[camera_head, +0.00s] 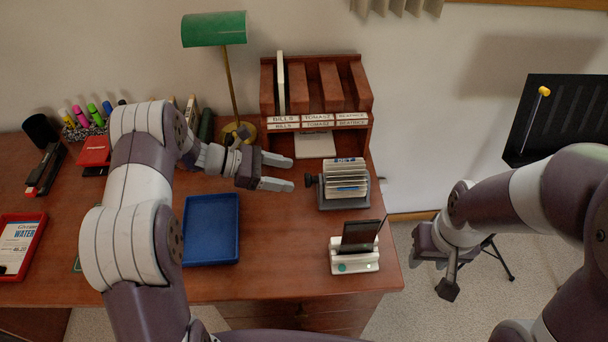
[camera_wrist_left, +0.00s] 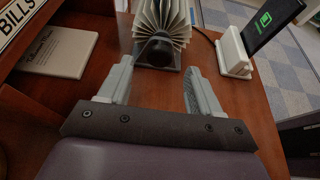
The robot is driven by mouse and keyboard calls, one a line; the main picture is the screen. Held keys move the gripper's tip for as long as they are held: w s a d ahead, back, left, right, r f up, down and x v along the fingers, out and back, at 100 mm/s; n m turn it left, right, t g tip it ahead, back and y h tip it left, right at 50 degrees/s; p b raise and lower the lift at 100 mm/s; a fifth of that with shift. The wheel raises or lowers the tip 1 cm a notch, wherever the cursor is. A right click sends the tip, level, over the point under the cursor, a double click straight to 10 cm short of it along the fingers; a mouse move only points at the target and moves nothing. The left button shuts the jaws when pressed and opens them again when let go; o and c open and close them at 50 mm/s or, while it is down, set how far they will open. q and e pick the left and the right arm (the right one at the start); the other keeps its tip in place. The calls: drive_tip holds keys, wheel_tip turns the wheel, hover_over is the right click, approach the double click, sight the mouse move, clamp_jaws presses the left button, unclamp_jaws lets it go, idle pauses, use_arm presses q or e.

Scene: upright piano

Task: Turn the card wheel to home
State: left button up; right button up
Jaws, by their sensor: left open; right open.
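The card wheel (camera_head: 346,179) is a rotary file of white cards on a dark base, standing on the right part of the desk. Its dark round knob (camera_head: 310,181) points left, toward my left gripper. The wheel (camera_wrist_left: 165,18) and knob (camera_wrist_left: 157,50) also show at the top of the left wrist view. My left gripper (camera_head: 291,173) is open and empty, just left of the knob, with its fingers pointing at it and apart from it. In the wrist view the knob lies beyond and between the fingertips. My right gripper (camera_head: 432,268) is open and empty, off the desk's right side.
A wooden letter rack (camera_head: 316,121) stands behind the wheel. A white phone stand (camera_head: 354,266) with a dark phone is in front of it. A blue tray (camera_head: 211,229) lies to the left. A green lamp (camera_head: 214,29) stands behind my left gripper.

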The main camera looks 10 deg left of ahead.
use_arm(q)
drive_tip(key=x, duration=0.4)
drive_tip(key=shift+d+f, duration=0.15)
drive_tip(key=shift+d, duration=0.15)
drive_tip(key=shift+w+d+f, duration=0.15)
drive_tip(key=shift+d+f, duration=0.05)
drive_tip(key=shift+d, duration=0.2)
drive_tip(key=c, duration=1)
drive_tip(key=shift+w+f+n+g+h+b, duration=0.15)
drive_tip(key=shift+n+g+h+b, duration=0.15)
drive_tip(key=shift+n+g+b, duration=0.7)
drive_tip(key=shift+w+a+n+g+h+b, duration=0.1)
drive_tip(key=shift+n+g+h+b, duration=0.35)
drive_tip(key=shift+n+b, duration=0.8)
